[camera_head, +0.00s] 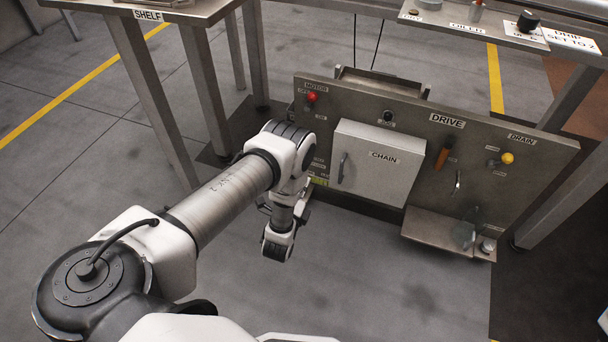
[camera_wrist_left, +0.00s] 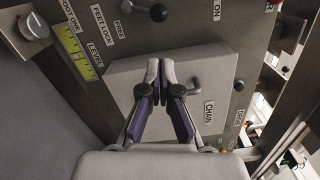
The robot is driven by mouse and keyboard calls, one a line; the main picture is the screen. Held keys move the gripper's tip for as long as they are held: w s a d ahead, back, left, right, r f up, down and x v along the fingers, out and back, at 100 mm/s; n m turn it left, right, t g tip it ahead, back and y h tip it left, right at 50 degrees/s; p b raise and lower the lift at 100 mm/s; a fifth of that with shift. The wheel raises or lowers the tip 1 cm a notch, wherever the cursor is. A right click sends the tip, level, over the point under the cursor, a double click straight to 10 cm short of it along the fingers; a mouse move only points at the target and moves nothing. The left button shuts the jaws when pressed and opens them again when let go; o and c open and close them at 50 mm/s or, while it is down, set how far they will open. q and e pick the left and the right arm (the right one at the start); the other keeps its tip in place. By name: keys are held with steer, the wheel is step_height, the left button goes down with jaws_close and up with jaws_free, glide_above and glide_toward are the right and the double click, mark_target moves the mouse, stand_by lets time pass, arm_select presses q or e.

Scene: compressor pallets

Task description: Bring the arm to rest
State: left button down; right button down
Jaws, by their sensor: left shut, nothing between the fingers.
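My left arm (camera_head: 225,195) reaches from the lower left toward the drive panel (camera_head: 450,165). Its wrist (camera_head: 279,240) hangs in front of the panel's left part, and the gripper fingers are mostly hidden there. In the left wrist view my left gripper (camera_wrist_left: 160,70) is shut and empty, its fingertips together in front of the grey CHAIN cover (camera_wrist_left: 125,75). The cover's handle (camera_wrist_left: 196,84) is just right of the fingers. In the head view the CHAIN cover (camera_head: 380,150) lies flat against the panel. My right gripper is not in view.
The panel carries a red knob (camera_head: 311,97), an orange handle (camera_head: 443,157) and a yellow knob (camera_head: 507,158). A small ledge (camera_head: 440,232) juts out at its lower right. A shelf table (camera_head: 180,12) stands at upper left. The floor before the panel is clear.

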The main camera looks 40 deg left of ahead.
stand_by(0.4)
arm_select(q)
steer(key=w+d+r, duration=0.3)
steer(key=r, duration=0.4)
steer(key=s+d+f+n+g+h, duration=0.25)
steer(key=s+n+g, duration=0.3)
steer(key=s, duration=0.55)
steer(key=s+d+f+n+g+h, duration=0.1)
steer(key=s+d+f+n+g, duration=0.35)
steer(key=s, duration=0.65)
steer(key=s+d+f+n+g+h, duration=0.1)
steer(key=s+n+g+h, duration=0.1)
steer(key=s+n+g, duration=0.7)
step_height(320, 180, up, 38)
steer(key=s+m+t+p, duration=0.1)
steer(key=s+p, duration=0.1)
steer(key=p, duration=3.5)
steer(key=shift+t+p, duration=0.3)
